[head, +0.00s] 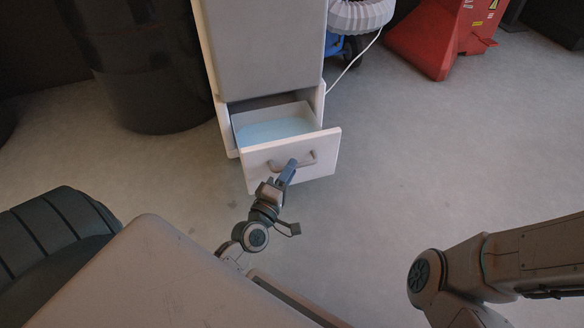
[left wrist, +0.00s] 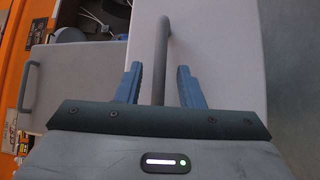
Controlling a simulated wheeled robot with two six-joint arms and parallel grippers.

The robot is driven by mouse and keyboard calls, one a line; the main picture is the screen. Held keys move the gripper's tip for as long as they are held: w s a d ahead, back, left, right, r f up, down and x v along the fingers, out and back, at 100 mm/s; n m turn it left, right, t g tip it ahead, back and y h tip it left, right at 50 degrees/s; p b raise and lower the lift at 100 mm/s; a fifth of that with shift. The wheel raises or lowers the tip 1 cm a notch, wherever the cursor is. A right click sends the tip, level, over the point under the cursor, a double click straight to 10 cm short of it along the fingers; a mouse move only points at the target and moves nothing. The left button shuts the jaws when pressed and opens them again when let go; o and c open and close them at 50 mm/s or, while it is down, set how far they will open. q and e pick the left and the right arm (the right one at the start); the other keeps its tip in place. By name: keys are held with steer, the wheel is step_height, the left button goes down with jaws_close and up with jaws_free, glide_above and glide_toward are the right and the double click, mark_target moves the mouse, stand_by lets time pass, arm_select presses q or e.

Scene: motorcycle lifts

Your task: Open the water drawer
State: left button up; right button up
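The water drawer (head: 310,158) stands pulled out of the bottom of a pale cabinet (head: 268,48), with light blue water (head: 272,130) inside. Its front carries a grey bar handle (head: 305,161). My left gripper (head: 289,168) is at this handle. In the left wrist view, the handle (left wrist: 161,45) runs between the two blue fingers of my left gripper (left wrist: 159,72), with a visible gap on each side, so the gripper is open around it. My right arm shows at the lower right of the head view; its gripper is out of frame.
A black barrel (head: 145,70) stands left of the cabinet. A red stand (head: 440,35) and a white corrugated hose (head: 360,14) are at the back right. A white cable lies beside the cabinet. The grey floor right of the drawer is clear.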

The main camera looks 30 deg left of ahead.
arm_select(q)
steer(key=s+f+b, duration=0.1)
steer(key=s, duration=0.7)
steer(key=shift+s+d+f, duration=0.15)
steer(key=shift+s+d, duration=0.15)
steer(key=shift+s, duration=0.1)
